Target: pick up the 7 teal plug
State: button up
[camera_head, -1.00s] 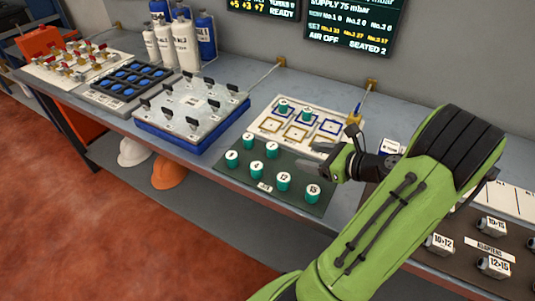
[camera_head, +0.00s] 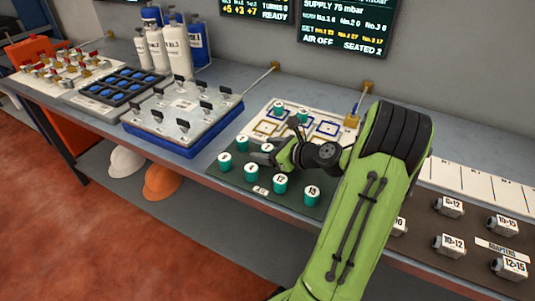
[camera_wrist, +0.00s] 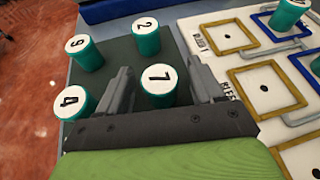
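The teal 7 plug (camera_wrist: 158,87) stands upright on the dark green mat (camera_wrist: 128,55). In the wrist view it lies between the two fingers of my gripper (camera_wrist: 163,88), with visible room on both sides. My gripper is open and holds nothing. In the head view my gripper (camera_head: 268,155) is over the mat among the plugs and largely covers the 7 plug. Other teal plugs stand close by: the 2 plug (camera_wrist: 146,37), the 9 plug (camera_wrist: 87,54) and the 4 plug (camera_wrist: 74,103). The 12 plug (camera_head: 280,184) and 15 plug (camera_head: 312,195) are nearer the front.
A cream board (camera_wrist: 222,40) with blue and yellow square outlines lies beside the mat and bears teal plugs. A blue-based fixture with black levers (camera_head: 185,115) stands to the left. Grey adapters (camera_head: 450,242) sit on a brown mat at the right.

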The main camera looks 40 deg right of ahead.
jog(key=c, duration=1)
jog(key=shift+r, duration=0.15)
